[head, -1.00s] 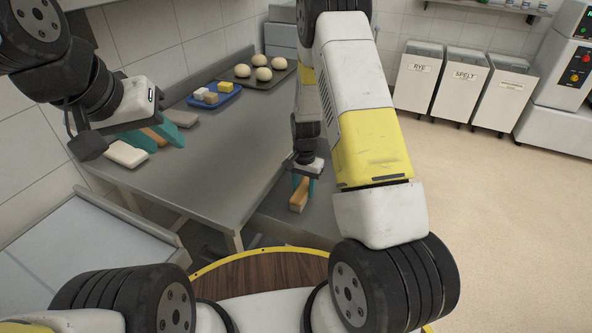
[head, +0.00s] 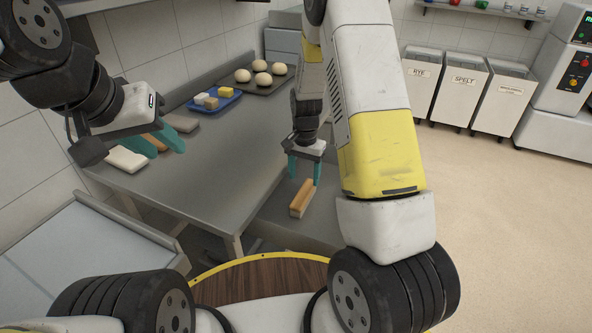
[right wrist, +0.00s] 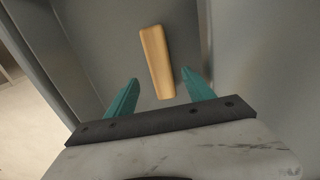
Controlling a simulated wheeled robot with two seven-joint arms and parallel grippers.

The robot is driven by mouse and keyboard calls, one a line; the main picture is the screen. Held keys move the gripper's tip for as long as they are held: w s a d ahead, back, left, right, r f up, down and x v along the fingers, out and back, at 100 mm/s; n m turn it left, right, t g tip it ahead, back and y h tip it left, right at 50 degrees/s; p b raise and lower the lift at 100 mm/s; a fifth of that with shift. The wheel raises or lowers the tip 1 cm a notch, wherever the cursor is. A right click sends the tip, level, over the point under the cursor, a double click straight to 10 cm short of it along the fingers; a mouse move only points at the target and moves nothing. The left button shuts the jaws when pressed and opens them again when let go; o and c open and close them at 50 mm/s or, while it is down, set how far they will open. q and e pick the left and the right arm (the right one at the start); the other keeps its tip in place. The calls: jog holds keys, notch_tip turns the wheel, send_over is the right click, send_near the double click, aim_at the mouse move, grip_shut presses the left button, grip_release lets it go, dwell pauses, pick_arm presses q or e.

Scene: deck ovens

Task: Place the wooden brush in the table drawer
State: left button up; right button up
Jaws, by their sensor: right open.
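The wooden brush (head: 301,198), a long light-brown block, lies on the grey floor of the open table drawer (head: 276,222), below the tabletop at its right front. It also shows in the right wrist view (right wrist: 157,62), flat between the grey drawer walls (right wrist: 222,50). My right gripper (head: 304,183) is open and empty just above the brush, its teal fingertips apart from it; both fingers (right wrist: 160,90) show in the right wrist view. My left gripper (head: 164,147) hangs over the table's left side, with its fingers apart. A brown item (head: 153,141) shows behind and between them, partly hidden.
On the table (head: 215,150) are a blue tray (head: 236,94) with small blocks, a dark tray (head: 285,82) with several dough balls, a pale block (head: 126,160) and a grey-brown block (head: 181,122). Flour bins (head: 462,88) stand at the back right. The right floor is clear.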

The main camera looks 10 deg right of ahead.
notch_tip(320, 180, up, 4)
jog(key=f, duration=0.1)
notch_tip(320, 180, up, 18)
jog(key=n+t+y, duration=0.2)
jog(key=n+t, duration=0.1)
send_over(304, 192)
jog(key=s, duration=0.8)
jog(key=s+r+n+t, duration=0.1)
jog(key=s+r, duration=0.3)
jog(key=s, duration=0.4)
jog(key=s+r+n+t, duration=0.2)
jog(key=s+r, duration=0.3)
jog(key=s, duration=0.3)
jog(key=shift+a+r+n, duration=0.25)
jog(key=shift+a+n, duration=0.1)
jog(key=shift+n, duration=0.35)
